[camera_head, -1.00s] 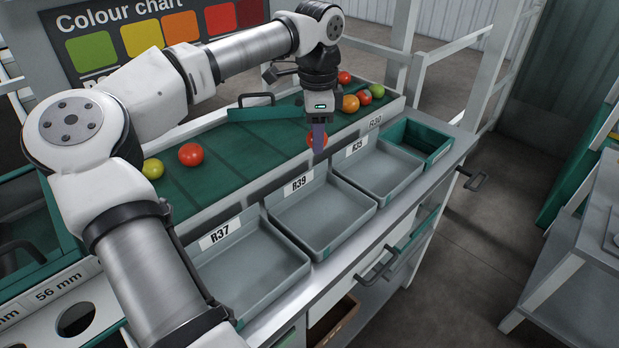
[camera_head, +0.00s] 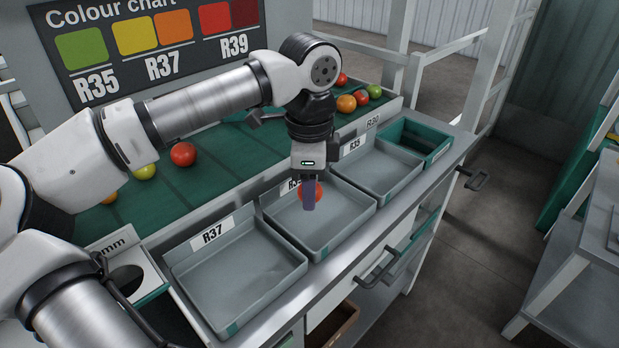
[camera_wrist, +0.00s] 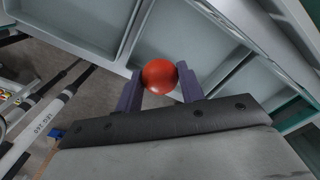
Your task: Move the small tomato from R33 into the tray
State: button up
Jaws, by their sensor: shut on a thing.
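My gripper (camera_head: 309,200) is shut on a red tomato (camera_head: 318,188) and holds it over the grey tray labelled R39 (camera_head: 346,215). One finger hides part of the tomato in the head view. In the wrist view the tomato (camera_wrist: 159,76) sits between the two purple fingertips (camera_wrist: 160,85), with grey tray floors beyond it. The R39 label is partly covered by my gripper. The tray labelled R37 (camera_head: 240,275) and the tray labelled R35 (camera_head: 380,172) look empty. No R33 label is readable.
The green belt (camera_head: 210,185) behind the trays carries a red tomato (camera_head: 183,154), a yellow-green one (camera_head: 144,172) and several others at the far right. A green bin (camera_head: 432,143) stands at the right end of the tray row. A colour chart (camera_head: 150,45) stands behind.

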aim_at(309, 232)
jog(key=shift+f+b, duration=3.25)
jog(key=shift+f, duration=0.5)
jog(key=shift+f+b, duration=0.55)
jog(key=shift+b, duration=0.1)
jog(key=o, duration=0.8)
jog(key=c, duration=0.3)
jog(key=shift+r+p, duration=1.95)
jog(key=shift+r, duration=1.55)
